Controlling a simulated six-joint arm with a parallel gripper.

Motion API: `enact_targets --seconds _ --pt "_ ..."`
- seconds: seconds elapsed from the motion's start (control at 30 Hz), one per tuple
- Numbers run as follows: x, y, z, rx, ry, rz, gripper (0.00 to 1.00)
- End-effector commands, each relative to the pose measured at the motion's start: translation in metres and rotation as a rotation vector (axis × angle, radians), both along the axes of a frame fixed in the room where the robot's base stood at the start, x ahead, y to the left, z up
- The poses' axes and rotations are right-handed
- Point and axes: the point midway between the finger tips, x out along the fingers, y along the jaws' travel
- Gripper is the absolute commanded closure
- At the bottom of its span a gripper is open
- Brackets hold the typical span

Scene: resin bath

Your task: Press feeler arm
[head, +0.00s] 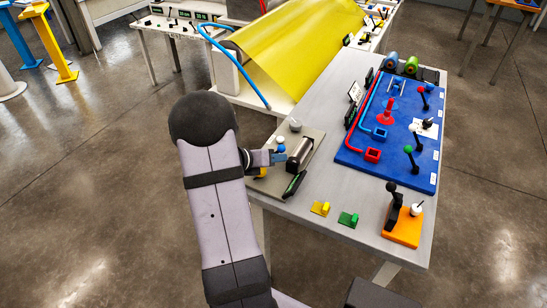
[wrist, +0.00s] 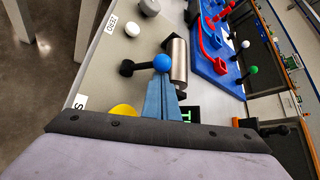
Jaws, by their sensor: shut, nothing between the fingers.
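The feeler arm seems to be the short black lever with a blue ball (wrist: 162,62) at its end, beside a metal roller (wrist: 180,60) on a grey plate. In the head view the blue ball (head: 281,148) shows just above my fingertips. My gripper (head: 277,157) is shut and empty. In the wrist view its blue fingers (wrist: 162,84) end right at the ball, overlapping its near edge; I cannot tell if they touch. The roller (head: 300,153) lies just right of the gripper in the head view. My arm hides part of the plate's left side.
A grey knob (wrist: 149,7), a white button (wrist: 131,45) and a yellow dome (wrist: 122,110) stand around the lever. A dark display (head: 294,185) is at the plate's front. Yellow (head: 321,208) and green (head: 348,219) pieces lie nearer. A blue board (head: 395,130) with levers is at right.

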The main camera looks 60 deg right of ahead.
Motion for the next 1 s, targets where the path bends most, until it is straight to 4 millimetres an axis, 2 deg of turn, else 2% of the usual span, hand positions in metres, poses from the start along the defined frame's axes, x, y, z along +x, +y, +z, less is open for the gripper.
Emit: enact_targets --seconds 0.43,1.0 --pt "0.0002 -0.0009 0.0004 -0.001 0.006 0.0 1.0" --pt "0.0046 -0.0007 0.0045 0.0 0.096 0.001 1.0"
